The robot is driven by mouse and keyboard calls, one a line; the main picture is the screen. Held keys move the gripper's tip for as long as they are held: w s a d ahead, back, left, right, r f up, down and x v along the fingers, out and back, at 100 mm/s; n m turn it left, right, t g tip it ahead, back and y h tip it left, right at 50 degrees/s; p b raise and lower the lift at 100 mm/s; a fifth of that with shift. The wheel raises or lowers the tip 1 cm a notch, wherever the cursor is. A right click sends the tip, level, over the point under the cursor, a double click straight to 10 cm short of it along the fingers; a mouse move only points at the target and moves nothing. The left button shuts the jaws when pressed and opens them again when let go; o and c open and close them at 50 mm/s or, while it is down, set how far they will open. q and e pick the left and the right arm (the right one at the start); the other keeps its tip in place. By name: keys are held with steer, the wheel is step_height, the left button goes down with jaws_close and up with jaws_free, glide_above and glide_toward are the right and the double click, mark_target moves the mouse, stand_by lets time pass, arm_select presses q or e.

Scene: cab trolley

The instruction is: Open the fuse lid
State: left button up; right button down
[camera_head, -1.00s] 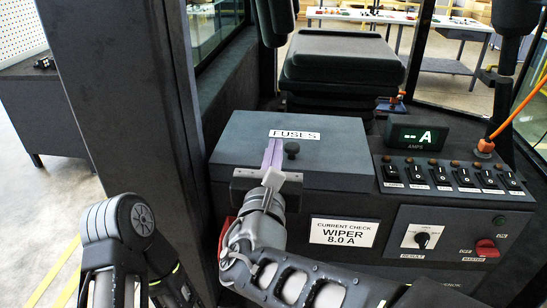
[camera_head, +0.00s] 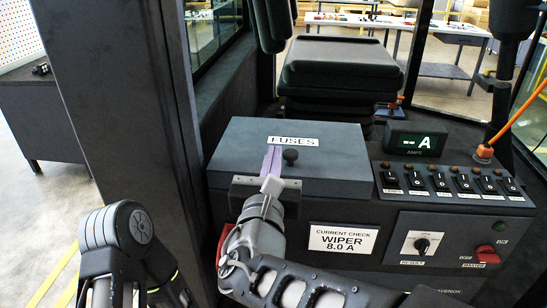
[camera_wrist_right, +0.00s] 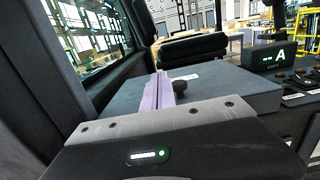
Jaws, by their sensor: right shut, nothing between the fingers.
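The fuse lid (camera_head: 330,165) is a dark grey box top with a FUSES label (camera_head: 293,141) and a round black knob (camera_head: 290,155). It is closed. My right gripper (camera_head: 272,158) is over the lid, its pale purple fingers shut and empty just left of the knob. In the right wrist view the shut fingers (camera_wrist_right: 158,92) lie beside the knob (camera_wrist_right: 180,86); I cannot tell whether they touch it. My left gripper is not in view; only part of my left arm shows at the lower left.
A switch row (camera_head: 452,184) and an amps display (camera_head: 417,141) stand right of the lid. A WIPER 8.0 A card (camera_head: 343,238) is on the front, with a red master switch (camera_head: 487,254) further right. A dark pillar (camera_head: 130,110) rises on the left. A seat (camera_head: 338,75) is behind.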

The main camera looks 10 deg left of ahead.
steer(key=shift+s, duration=0.1)
steer(key=s+b, duration=0.1)
steer(key=s, duration=0.6)
steer(key=shift+s+f, duration=0.25)
steer(key=shift+s, duration=0.05)
